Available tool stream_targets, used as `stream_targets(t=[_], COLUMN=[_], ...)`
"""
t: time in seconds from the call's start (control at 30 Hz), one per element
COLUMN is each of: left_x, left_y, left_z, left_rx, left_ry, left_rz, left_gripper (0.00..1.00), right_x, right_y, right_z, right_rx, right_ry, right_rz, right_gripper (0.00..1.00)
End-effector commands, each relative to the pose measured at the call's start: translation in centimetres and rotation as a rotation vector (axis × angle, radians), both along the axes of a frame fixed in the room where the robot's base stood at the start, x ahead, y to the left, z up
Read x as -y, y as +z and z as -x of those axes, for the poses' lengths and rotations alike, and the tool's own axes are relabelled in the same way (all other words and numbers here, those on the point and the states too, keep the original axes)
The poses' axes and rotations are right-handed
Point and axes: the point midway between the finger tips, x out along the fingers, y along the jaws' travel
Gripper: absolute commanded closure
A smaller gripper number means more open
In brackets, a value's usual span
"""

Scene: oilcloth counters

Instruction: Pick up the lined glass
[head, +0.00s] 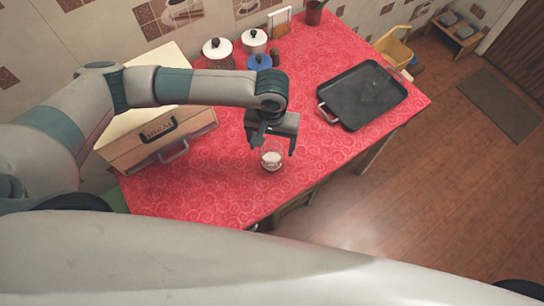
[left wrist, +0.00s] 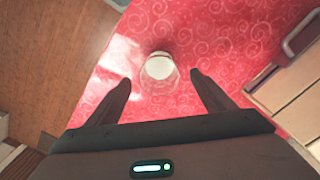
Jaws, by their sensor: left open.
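The lined glass (head: 271,160) is a small clear glass with a pale white inside, standing on the red patterned counter (head: 215,180) near its front edge. My left gripper (head: 275,148) is open and points down over the glass in the head view. In the left wrist view the glass (left wrist: 159,68) shows beyond the fingertips, roughly centred between the two open fingers (left wrist: 160,82), and no finger visibly touches it. Any lines on the glass are too small to make out. My right gripper is not in view.
A bread box (head: 160,145) stands left of the glass. A black tray (head: 365,95) lies to the right. Bare counter surrounds the glass.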

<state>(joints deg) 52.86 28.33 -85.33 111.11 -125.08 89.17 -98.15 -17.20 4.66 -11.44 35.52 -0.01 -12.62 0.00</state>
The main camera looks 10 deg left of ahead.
Motion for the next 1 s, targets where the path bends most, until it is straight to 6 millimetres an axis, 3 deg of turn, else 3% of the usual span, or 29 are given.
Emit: stream_targets(t=[0.2, 0.4, 0.9, 0.93, 1.0], left_x=[0.1, 0.1, 0.1, 0.1, 0.1], left_y=[-1.7, -3.8, -4.1, -4.1, -4.1], left_z=[0.0, -0.1, -0.1, -0.1, -0.1], left_rx=[-0.003, 0.0, 0.002, 0.002, 0.002], left_ry=[0.002, 0.001, 0.0, 0.0, 0.0], left_rz=[-0.001, 0.0, 0.0, 0.001, 0.0], left_gripper=[0.24, 0.24, 0.24, 0.27, 0.43], right_x=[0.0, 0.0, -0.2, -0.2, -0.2], right_y=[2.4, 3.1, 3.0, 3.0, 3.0], right_z=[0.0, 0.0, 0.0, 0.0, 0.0], right_rx=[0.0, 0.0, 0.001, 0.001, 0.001], right_ry=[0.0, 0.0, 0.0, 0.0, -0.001], right_rz=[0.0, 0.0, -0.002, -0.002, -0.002], right_gripper=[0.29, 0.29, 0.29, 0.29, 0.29])
